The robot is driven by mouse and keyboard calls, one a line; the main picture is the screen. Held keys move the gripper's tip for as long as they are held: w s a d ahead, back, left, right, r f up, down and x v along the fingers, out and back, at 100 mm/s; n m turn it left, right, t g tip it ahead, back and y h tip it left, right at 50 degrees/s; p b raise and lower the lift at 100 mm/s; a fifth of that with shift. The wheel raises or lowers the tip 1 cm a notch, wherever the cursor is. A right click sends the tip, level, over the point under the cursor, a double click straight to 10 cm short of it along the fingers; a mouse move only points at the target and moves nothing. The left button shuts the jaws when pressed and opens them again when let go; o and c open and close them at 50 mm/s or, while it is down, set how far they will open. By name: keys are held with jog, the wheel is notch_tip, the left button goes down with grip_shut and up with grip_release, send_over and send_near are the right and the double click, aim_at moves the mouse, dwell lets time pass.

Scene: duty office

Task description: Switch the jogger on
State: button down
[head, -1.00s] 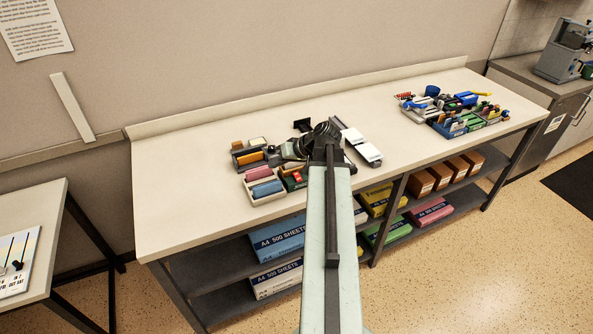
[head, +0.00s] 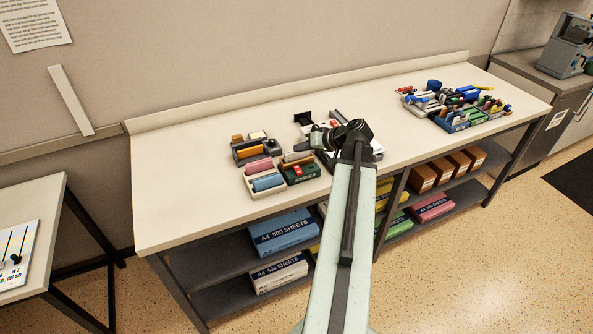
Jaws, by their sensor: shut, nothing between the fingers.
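My gripper (head: 315,138) is in the middle of the bench, at the end of my pale green arm, and points left. Its fingers are small and dark here, and look shut with nothing held. Behind and under it is a light-coloured device with dark upright parts (head: 303,118), which may be the jogger. My wrist and gripper hide much of it. A small red spot (head: 336,127) shows on or near it. I cannot make out a switch for sure, or tell whether the gripper touches the device.
Trays with rollers and blocks (head: 267,182) stand left of the gripper, close to it. More trays of small tools (head: 455,118) stand at the bench's right. The bench top (head: 190,190) is clear at the left. Paper packs (head: 285,235) lie on the shelves below.

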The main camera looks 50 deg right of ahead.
jog(key=b, duration=0.6)
send_near(289, 162)
jog(key=x, duration=0.3)
jog(key=shift+w+a+f, duration=0.15)
jog(key=shift+w+f, duration=0.1)
jog(key=shift+w, duration=0.05)
dwell(1.1)
jog(key=shift+f, duration=0.35)
